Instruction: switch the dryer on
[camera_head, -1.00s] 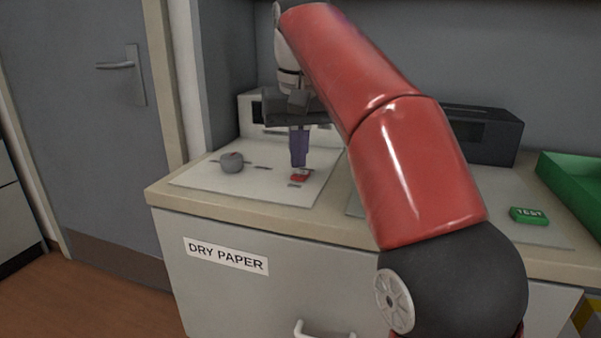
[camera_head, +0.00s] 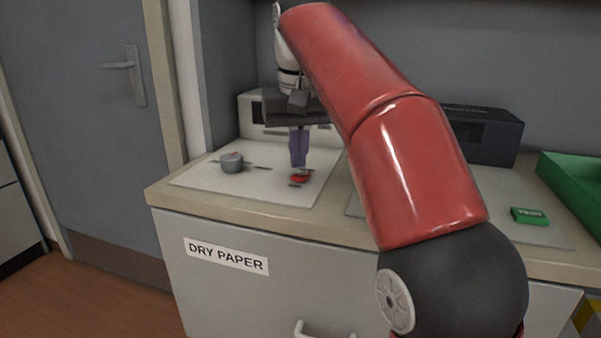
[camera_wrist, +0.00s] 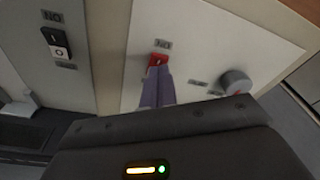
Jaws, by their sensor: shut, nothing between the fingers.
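The dryer's white panel (camera_head: 250,184) lies on the counter top at the left and carries a red rocker switch (camera_head: 299,179) and a round grey knob. My gripper (camera_head: 299,164) points down with its purple fingers closed together and empty, their tips at the red switch. In the wrist view the fingertips (camera_wrist: 158,70) overlap the near part of the red switch (camera_wrist: 157,59), covering some of it. A label, seen upside down, sits beside the switch. Whether the tips touch or press it, I cannot tell.
The grey knob (camera_head: 232,162) stands left of my gripper; it also shows in the wrist view (camera_wrist: 236,82). A black rocker switch (camera_wrist: 56,43) is on another panel. A green TEST block (camera_head: 529,216), a green tray (camera_head: 575,190) and a dark box (camera_head: 490,138) are at the right.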

